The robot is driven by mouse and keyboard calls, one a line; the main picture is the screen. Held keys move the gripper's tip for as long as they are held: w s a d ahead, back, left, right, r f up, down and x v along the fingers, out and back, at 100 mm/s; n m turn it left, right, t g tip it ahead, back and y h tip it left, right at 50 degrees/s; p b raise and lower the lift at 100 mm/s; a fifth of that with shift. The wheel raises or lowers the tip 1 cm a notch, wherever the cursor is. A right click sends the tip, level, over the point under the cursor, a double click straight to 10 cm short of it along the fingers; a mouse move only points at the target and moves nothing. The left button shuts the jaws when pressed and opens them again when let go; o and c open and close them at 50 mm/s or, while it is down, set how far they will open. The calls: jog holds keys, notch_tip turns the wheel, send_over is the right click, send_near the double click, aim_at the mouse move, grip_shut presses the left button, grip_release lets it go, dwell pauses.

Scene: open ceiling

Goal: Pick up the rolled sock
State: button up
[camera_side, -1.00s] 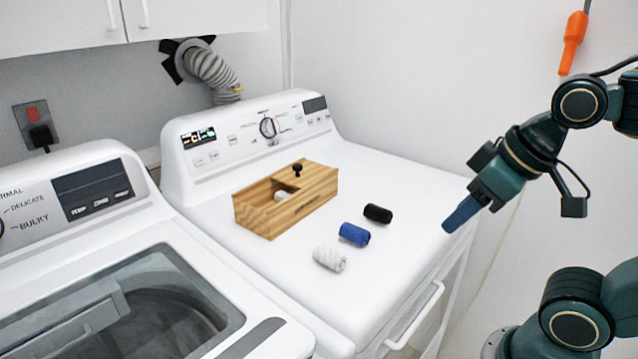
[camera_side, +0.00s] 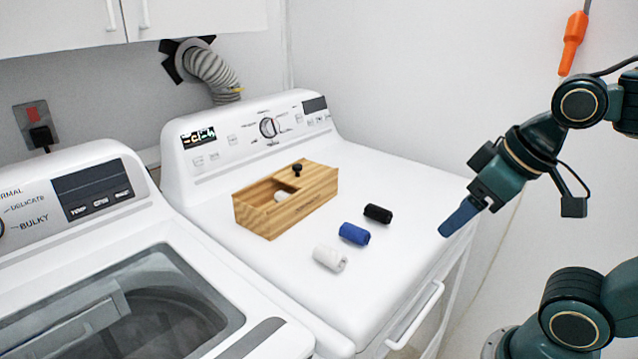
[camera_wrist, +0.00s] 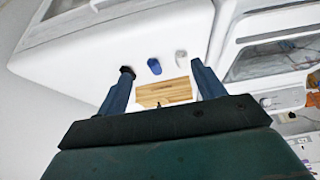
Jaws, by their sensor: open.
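Three rolled socks lie in a row on the white dryer top (camera_side: 375,170): a white one (camera_side: 329,258), a blue one (camera_side: 354,234) and a black one (camera_side: 378,213). My gripper (camera_side: 458,218) is raised at the right, apart from the socks, its fingers pointing down and left. In the wrist view my gripper (camera_wrist: 162,68) is open and empty. There the blue sock (camera_wrist: 154,66) and the white sock (camera_wrist: 181,58) show between the fingers. The black sock (camera_wrist: 127,70) is partly hidden by the left finger.
The raised control panel (camera_side: 245,137) backs the dryer. A washer (camera_side: 250,315) stands at left. The dryer top right of the socks is clear.

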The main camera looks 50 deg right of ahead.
dwell(0.3)
jog(key=g, duration=0.6)
send_over(327, 248)
notch_tip(327, 248, down, 2)
jog(key=shift+f, duration=0.25)
notch_tip(327, 248, down, 8)
jog(key=shift+f, duration=0.3)
